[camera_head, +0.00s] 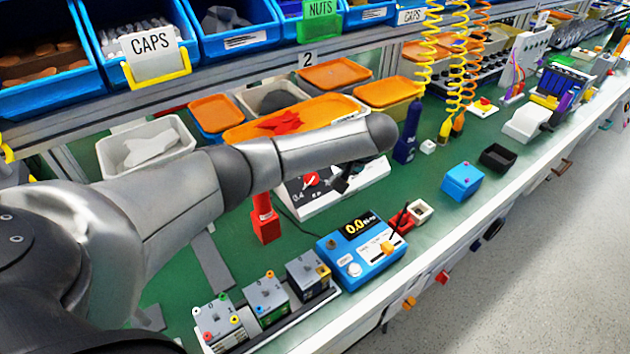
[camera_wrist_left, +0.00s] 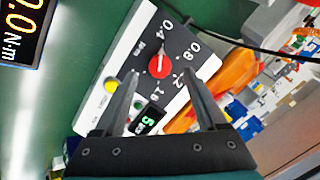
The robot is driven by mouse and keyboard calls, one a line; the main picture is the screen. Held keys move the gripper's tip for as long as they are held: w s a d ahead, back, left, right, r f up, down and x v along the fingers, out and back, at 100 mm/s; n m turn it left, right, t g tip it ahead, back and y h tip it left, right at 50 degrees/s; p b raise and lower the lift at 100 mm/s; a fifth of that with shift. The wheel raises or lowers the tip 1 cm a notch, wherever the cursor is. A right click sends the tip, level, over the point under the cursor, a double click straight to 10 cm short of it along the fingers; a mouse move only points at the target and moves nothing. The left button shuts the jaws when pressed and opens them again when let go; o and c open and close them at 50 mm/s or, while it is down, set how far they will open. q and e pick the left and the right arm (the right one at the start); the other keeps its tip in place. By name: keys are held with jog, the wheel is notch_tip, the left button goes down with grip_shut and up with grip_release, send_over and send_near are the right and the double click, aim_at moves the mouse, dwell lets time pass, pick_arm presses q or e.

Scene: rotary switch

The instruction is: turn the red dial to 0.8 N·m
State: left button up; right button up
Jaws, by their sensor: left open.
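The red dial (camera_wrist_left: 159,66) sits on the face of a black-and-white control box (camera_wrist_left: 202,62) with the labels 0.4, 0.8, 1.2 and another, partly unclear, around it. A pale mark on the dial appears to point up toward 0.4. In the head view the dial (camera_head: 311,179) shows just below my left arm, which hides part of the box (camera_head: 330,200). My left gripper (camera_wrist_left: 160,74) is open, its two fingers apart on either side of the dial in the picture. I cannot tell whether they touch it. My right gripper is not in view.
A blue meter (camera_head: 360,255) reading 0.0 stands in front of the box. A red block (camera_head: 265,222) stands left of the box and a dark blue tool (camera_head: 408,135) right of it. Orange trays (camera_head: 335,74) lie behind.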

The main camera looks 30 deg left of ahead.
aim_at(312, 179)
pick_arm(q)
jog(key=shift+b+x, duration=0.5)
jog(key=shift+x, duration=1.55)
jog(key=shift+c, duration=0.3)
grip_shut()
